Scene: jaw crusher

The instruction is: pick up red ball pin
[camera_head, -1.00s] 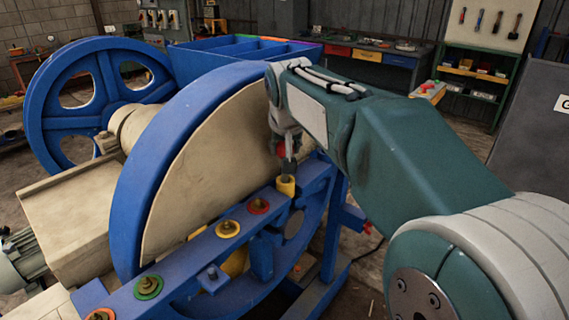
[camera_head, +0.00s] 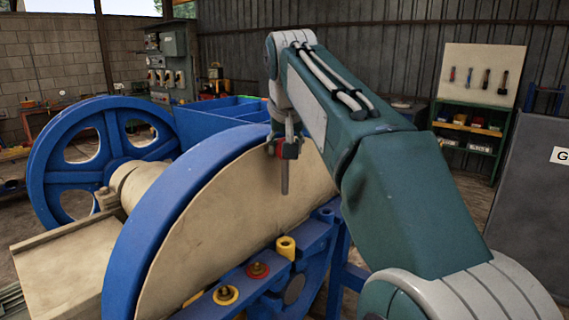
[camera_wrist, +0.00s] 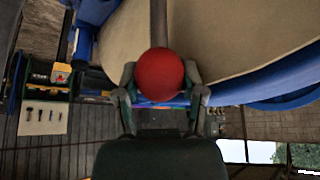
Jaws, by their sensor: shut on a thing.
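The red ball pin has a round red head and a grey shaft. In the wrist view its red ball (camera_wrist: 160,75) sits between the two fingers of my gripper (camera_wrist: 160,88), which are shut on it. In the head view my gripper (camera_head: 287,140) holds the pin upright, with the red head partly hidden by the fingers and the shaft (camera_head: 285,178) hanging down. The pin hangs in front of the beige wheel face, above and apart from the yellow socket (camera_head: 286,247) on the blue beam.
The blue-rimmed wheel (camera_head: 160,210) of the crusher stands close behind the pin. The blue beam carries a red-ringed socket (camera_head: 258,271) and a yellow-ringed one (camera_head: 226,295). A shelf (camera_head: 468,135) and a grey panel (camera_head: 535,205) stand at right.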

